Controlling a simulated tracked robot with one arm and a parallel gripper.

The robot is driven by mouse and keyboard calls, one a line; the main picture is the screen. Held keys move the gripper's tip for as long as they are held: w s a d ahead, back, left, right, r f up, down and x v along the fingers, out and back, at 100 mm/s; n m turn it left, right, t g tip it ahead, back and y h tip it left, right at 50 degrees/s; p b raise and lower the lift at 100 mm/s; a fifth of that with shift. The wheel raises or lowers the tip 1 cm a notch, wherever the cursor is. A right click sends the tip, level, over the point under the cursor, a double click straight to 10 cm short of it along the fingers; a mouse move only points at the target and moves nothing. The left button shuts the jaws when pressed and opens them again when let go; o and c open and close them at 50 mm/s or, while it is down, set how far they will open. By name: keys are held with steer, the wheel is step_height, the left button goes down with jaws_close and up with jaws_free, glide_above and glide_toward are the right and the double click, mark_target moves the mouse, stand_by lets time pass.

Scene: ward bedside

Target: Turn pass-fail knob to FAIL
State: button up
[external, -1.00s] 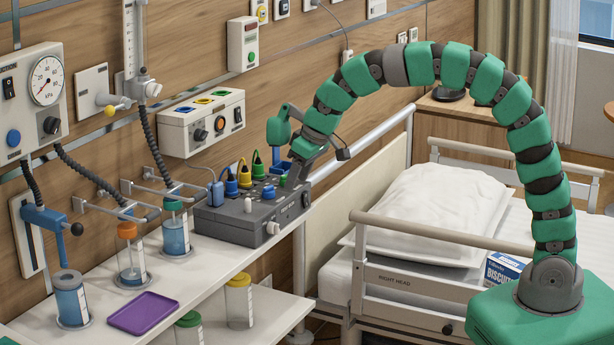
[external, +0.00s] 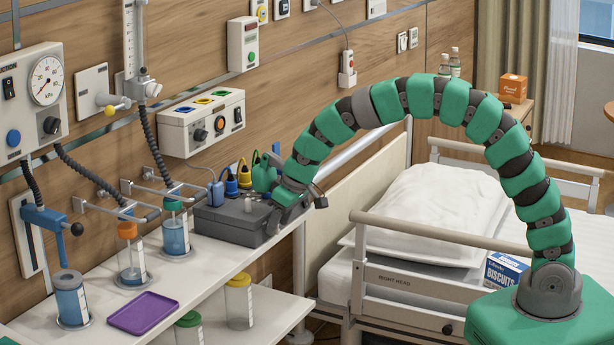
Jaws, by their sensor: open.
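The grey test box (external: 236,230) sits on the right end of the white shelf, with blue and yellow plugs along its back. A small pale toggle (external: 248,205) stands up on its top. My gripper (external: 270,198) is open, low over the right part of the box. It hides most of the controls on that side, and I cannot make out the pass-fail knob or its setting. I cannot tell whether the fingers touch anything.
The white shelf (external: 205,275) carries a purple tray (external: 143,313) and several jars on the left. A wall panel (external: 203,122) hangs just above the box. The bed's rail (external: 430,232) is to the right, under my arm.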

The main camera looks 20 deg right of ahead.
steer(key=shift+w+a+f, duration=0.1)
steer(key=shift+a+f, duration=0.05)
steer(key=shift+f, duration=0.25)
steer(key=c, duration=1)
